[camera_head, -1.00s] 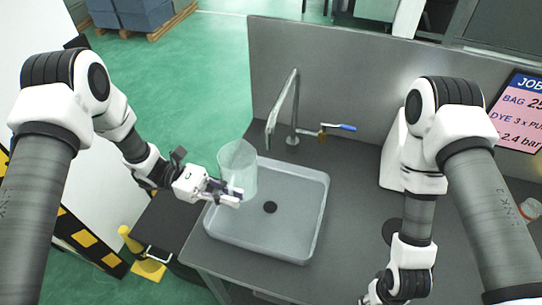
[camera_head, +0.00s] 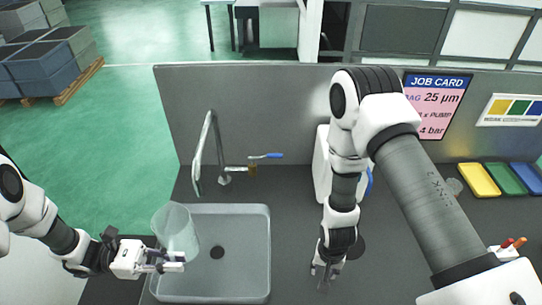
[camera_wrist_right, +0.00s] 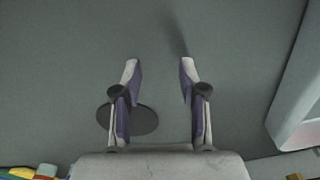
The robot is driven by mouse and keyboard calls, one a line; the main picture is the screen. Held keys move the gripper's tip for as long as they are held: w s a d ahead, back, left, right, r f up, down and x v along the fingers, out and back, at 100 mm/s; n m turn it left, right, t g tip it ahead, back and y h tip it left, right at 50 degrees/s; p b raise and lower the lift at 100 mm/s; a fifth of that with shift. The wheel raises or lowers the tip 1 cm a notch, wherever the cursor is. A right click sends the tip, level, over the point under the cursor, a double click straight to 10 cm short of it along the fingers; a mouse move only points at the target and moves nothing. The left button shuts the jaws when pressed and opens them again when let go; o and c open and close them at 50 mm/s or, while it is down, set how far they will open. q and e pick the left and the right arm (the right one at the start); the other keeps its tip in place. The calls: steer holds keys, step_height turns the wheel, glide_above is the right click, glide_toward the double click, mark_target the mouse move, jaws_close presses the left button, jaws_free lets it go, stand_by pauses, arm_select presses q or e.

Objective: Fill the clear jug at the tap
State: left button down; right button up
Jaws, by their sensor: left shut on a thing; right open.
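The clear jug (camera_head: 176,230) is held over the left part of the grey sink (camera_head: 262,250), a little tilted. My left gripper (camera_head: 172,262) is shut on the jug near its lower part. The tap (camera_head: 212,135) stands behind the sink, with its spout end to the right of and above the jug. No water shows. My right gripper (camera_head: 325,275) is open and empty over the counter, right of the sink; its spread fingers show in the right wrist view (camera_wrist_right: 159,75).
A dark round disc (camera_wrist_right: 135,118) lies on the counter near my right gripper. A white unit (camera_head: 324,160) stands behind it. Yellow (camera_head: 478,180), green and blue trays lie at the right. A grey panel (camera_head: 290,105) with a job card (camera_head: 437,105) closes the back.

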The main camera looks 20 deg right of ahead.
steer(key=w+d+r+m+t+y, duration=0.1)
steer(key=w+r+m, duration=0.3)
steer(key=w, duration=0.4)
steer(key=w+d+r+m, duration=0.1)
steer(key=w+r+m, duration=0.2)
steer(key=w, duration=0.6)
steer(key=m+t+y, duration=0.2)
steer(key=m+y, duration=0.1)
steer(key=m, duration=0.4)
glide_toward(277, 154)
steer(key=x, duration=0.8)
steer(key=shift+w+a+f, duration=0.1)
steer(key=shift+f, duration=0.1)
jaws_close()
